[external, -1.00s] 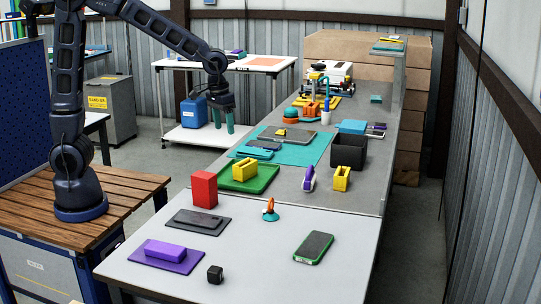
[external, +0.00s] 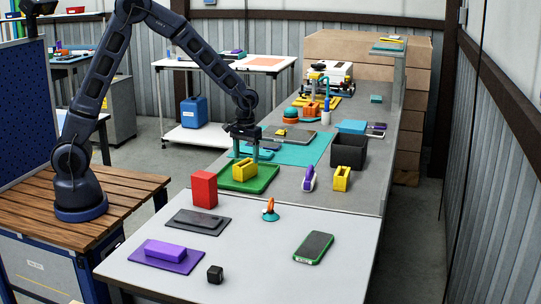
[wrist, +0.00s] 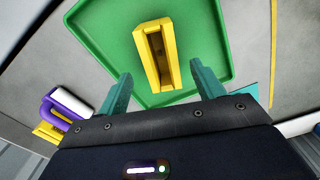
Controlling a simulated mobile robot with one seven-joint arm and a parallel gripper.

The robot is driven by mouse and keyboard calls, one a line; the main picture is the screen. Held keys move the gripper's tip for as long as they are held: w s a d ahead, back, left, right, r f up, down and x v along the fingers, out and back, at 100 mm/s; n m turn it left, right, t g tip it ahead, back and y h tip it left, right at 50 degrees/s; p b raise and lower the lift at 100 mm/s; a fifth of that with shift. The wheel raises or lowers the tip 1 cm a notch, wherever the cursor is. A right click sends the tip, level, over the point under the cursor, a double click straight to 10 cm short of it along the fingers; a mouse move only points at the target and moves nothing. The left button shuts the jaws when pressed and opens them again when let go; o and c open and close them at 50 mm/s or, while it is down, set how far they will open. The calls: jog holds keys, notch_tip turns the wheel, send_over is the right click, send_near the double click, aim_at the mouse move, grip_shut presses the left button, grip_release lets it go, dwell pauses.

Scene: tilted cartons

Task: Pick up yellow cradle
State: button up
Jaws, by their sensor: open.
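A yellow cradle (external: 244,169), a slotted block, stands on a green tray (external: 265,183) on the grey bench. In the wrist view the yellow cradle (wrist: 147,58) sits on the green tray (wrist: 215,45), just beyond my fingers, with its slot facing the camera. My gripper (external: 255,152) is above the back part of the tray, pointing down. In the wrist view my gripper (wrist: 161,85) is open and empty, its teal fingers apart on either side of the cradle's near end. A second yellow slotted block (external: 341,178) stands farther right on the bench.
A red block (external: 204,189) stands in front of the tray. A purple and white item (external: 309,178) and a dark bin (external: 348,151) are to the right. A teal mat (external: 305,150) with devices lies behind.

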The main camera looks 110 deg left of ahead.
aim_at(245, 169)
jog(key=shift+s+d+f, duration=0.1)
jog(key=shift+f, duration=1.5)
jog(key=shift+s+d+f, duration=0.1)
jog(key=shift+f, duration=1.5)
jog(key=shift+c, duration=0.2)
jog(key=c, duration=1.1)
